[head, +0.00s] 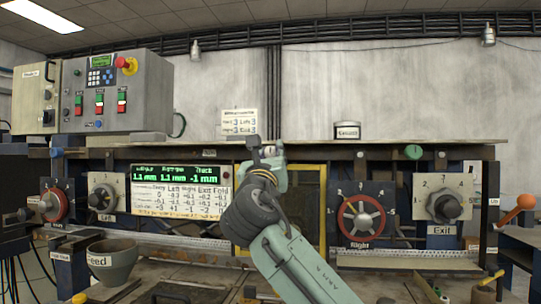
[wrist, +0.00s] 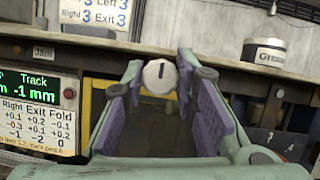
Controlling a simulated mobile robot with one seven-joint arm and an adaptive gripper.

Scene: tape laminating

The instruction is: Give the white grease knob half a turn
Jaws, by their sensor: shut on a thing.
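The white grease knob (wrist: 160,77) shows in the wrist view as a round white cap with a dark upright slot mark. It sits on the front edge of the machine's top rail. My gripper (wrist: 160,74) has its two purple-padded fingers on either side of the knob, shut on it at the tips. In the head view my gripper (head: 266,150) reaches up to the rail at the middle of the machine, and it hides most of the knob there.
A grease tin (head: 347,131) stands on the rail to the right, also in the wrist view (wrist: 263,52). A note card (head: 239,121) stands behind my gripper. A display (head: 164,175) is to the left. Dials labelled Right (head: 361,217) and Exit (head: 443,206) are to the right.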

